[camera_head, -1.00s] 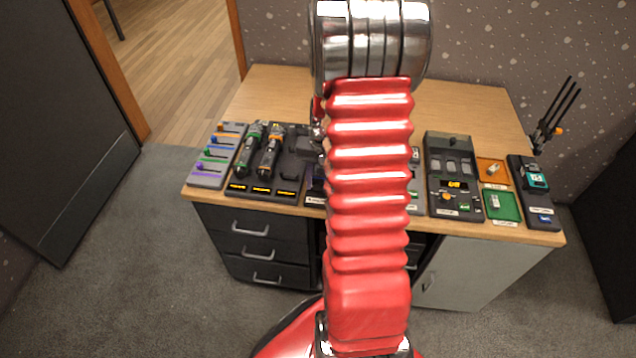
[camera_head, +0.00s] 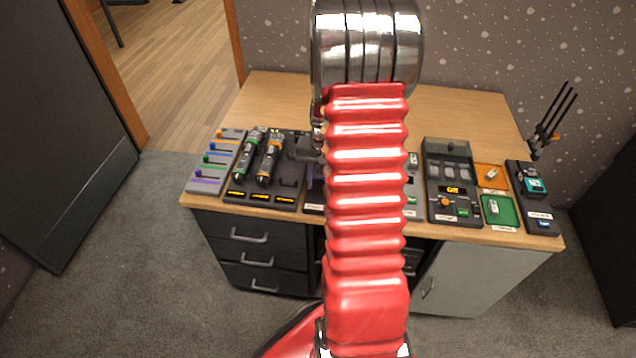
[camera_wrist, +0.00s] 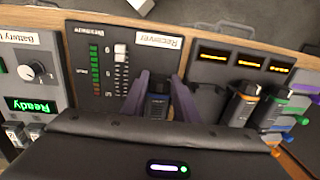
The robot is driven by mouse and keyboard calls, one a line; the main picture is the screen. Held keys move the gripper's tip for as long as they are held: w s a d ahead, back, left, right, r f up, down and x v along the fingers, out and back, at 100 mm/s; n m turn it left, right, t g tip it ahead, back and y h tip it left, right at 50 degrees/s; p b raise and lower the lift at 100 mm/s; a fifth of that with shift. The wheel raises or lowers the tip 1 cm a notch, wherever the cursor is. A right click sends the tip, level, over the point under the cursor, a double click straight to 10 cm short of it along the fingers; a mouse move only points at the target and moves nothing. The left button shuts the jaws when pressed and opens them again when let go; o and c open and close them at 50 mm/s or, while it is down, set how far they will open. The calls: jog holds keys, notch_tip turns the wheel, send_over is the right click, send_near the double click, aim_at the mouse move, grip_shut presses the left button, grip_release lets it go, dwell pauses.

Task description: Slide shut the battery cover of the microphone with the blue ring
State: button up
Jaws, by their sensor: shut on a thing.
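My gripper (camera_wrist: 158,84) shows in the wrist view with its two purple-grey fingers on either side of a dark piece with a blue part, which looks like the microphone with the blue ring (camera_wrist: 157,105). It is over or beside the receiver panel (camera_wrist: 107,50). Most of this microphone is hidden behind my wrist, so I cannot tell how its battery cover stands.
A fader panel (camera_head: 209,187) with coloured knobs stands left of the tray. To the right are the battery unit (camera_head: 433,150) with its display and dial, an orange tray (camera_head: 501,180), a green tray (camera_head: 507,222) and a dark device (camera_head: 540,212). The back of the desk (camera_head: 470,110) is clear.

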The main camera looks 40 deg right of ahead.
jog(key=shift+w+d, duration=0.5)
jog(key=shift+d, duration=0.15)
jog(key=o, duration=1.1)
jog(key=r, duration=0.9)
jog(key=s+r, duration=0.1)
jog(key=r, duration=0.3)
jog(key=shift+d+r, duration=0.3)
jog(key=shift+r, duration=0.05)
